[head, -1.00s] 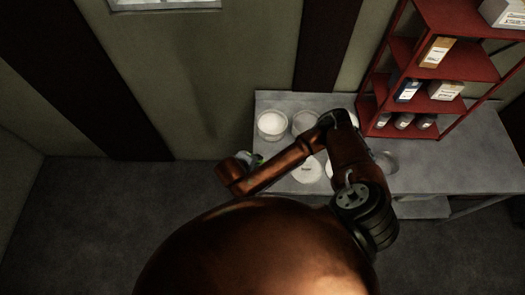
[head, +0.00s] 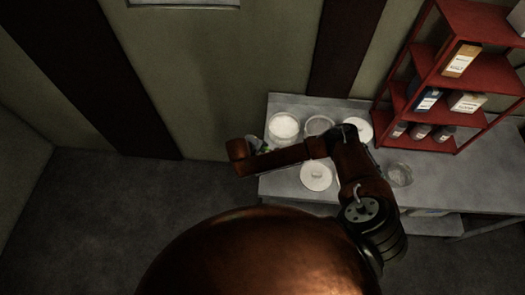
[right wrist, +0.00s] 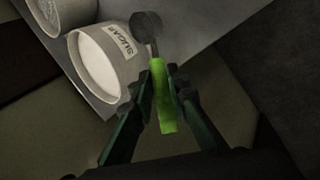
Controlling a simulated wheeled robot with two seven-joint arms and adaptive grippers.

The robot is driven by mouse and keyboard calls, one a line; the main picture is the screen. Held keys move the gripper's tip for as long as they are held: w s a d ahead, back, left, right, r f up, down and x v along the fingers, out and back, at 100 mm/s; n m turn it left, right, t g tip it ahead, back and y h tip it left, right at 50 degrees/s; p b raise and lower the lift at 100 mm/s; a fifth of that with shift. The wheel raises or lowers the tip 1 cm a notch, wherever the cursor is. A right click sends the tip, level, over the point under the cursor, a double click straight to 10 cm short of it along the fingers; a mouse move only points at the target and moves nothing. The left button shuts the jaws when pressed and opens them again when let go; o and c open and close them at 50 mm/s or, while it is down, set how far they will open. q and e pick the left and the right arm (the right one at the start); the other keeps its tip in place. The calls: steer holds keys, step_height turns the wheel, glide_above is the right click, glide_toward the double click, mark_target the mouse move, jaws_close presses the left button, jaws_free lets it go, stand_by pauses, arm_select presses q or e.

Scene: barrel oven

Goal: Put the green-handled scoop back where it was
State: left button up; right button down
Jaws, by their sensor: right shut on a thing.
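The green-handled scoop (right wrist: 162,98) is in my right gripper (right wrist: 163,98), which is shut on its bright green handle. The scoop's dark round bowl points to the top of the right wrist view, and I cannot tell whether it holds anything. An open container labelled SUGAR (right wrist: 128,50), with white contents, is just left of the scoop; the two look apart. In the head view, my right gripper (head: 262,146) is mostly hidden by my wrist at the counter's left end, with a bit of green showing. My left gripper is not in view.
On the grey counter (head: 360,195) stand a white-filled container (head: 284,126), a greyish container (head: 320,125), two white lids (head: 316,175) (head: 357,129) and a clear bowl (head: 398,174). A red shelf (head: 450,95) with boxes and bottles stands on the right. The floor at left is clear.

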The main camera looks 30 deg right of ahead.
steer(key=shift+f, duration=1.45)
steer(key=shift+f, duration=0.15)
steer(key=c, duration=1.9)
jaws_free()
steer(key=v, duration=1.2)
steer(key=shift+r, duration=0.2)
